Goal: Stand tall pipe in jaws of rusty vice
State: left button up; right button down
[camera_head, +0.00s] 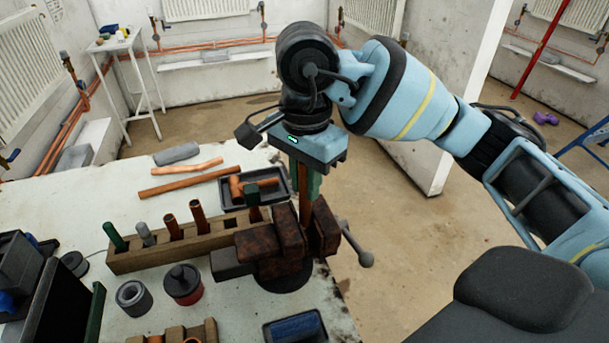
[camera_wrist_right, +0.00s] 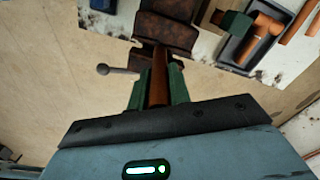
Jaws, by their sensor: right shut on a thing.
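The rusty vice (camera_head: 289,236) stands at the right end of the bench, with its handle to the right. My right gripper (camera_head: 307,186) is above it, shut on the upright tall copper pipe (camera_head: 304,205). The pipe's lower part goes down at the vice jaws and its lower end is hidden. In the right wrist view the pipe (camera_wrist_right: 160,82) lies between the green fingers (camera_wrist_right: 158,88), in line with the vice (camera_wrist_right: 166,32). A dark plate with a green finger at the lower left seems to be my left gripper (camera_head: 96,318); its opening is not clear.
A wooden rack (camera_head: 180,245) with several upright pipes stands left of the vice. Behind are a dark tray (camera_head: 226,203) with a copper fitting and a loose copper pipe (camera_head: 188,183). A red-and-black tin (camera_head: 183,286) and a blue item in a tray (camera_head: 294,329) are in front.

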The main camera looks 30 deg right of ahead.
aim_at(305, 200)
pick_arm(q)
jog(key=shift+s+f+b, duration=0.3)
jog(key=shift+f+b, duration=0.1)
jog(key=shift+f, duration=0.15)
pick_arm(e)
jog(key=shift+f, duration=0.85)
